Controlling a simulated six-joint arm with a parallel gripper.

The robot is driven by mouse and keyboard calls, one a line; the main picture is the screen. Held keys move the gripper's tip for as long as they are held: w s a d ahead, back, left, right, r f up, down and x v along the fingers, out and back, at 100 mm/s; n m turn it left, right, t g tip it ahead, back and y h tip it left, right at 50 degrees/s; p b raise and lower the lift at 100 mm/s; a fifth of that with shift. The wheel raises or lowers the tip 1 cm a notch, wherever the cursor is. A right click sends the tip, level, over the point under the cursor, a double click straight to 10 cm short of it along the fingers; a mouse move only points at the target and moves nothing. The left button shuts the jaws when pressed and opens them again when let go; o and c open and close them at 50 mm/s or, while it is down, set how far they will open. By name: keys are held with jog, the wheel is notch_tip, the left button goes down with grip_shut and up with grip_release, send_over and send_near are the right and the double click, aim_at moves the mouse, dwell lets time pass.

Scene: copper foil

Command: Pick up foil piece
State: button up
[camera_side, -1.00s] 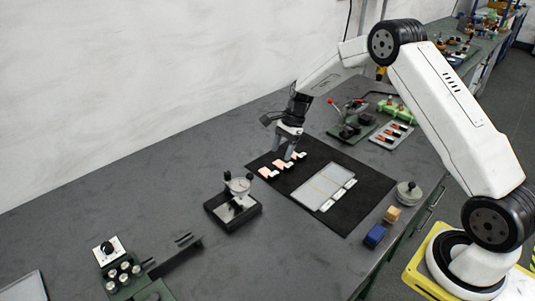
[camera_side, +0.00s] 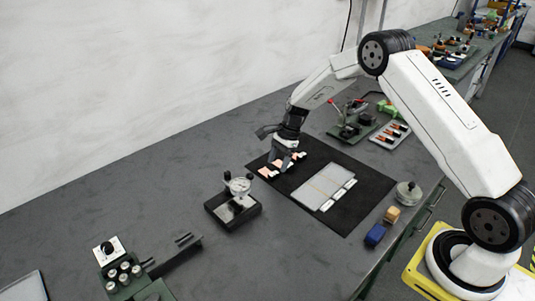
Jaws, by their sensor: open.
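Copper foil pieces with pale tabs lie in a short row at the left of the black mat (camera_side: 360,205). The nearest foil piece (camera_side: 265,172) shows clear of my gripper. Another foil piece (camera_side: 299,155) shows at the right of the fingers. My gripper (camera_side: 282,170) is open and points down over the middle of the row, its fingertips low at the mat. The fingers partly hide the middle foil piece, and I cannot tell whether they touch it.
A grey plate (camera_side: 322,187) with white tabs lies on the mat. A dial gauge stand (camera_side: 235,203) stands left of the mat. A blue block (camera_side: 375,235), a tan block (camera_side: 392,214) and a round metal weight (camera_side: 408,193) are at the right.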

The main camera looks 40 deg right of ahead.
aim_at(274, 174)
jog(key=shift+x, duration=1.95)
grip_shut()
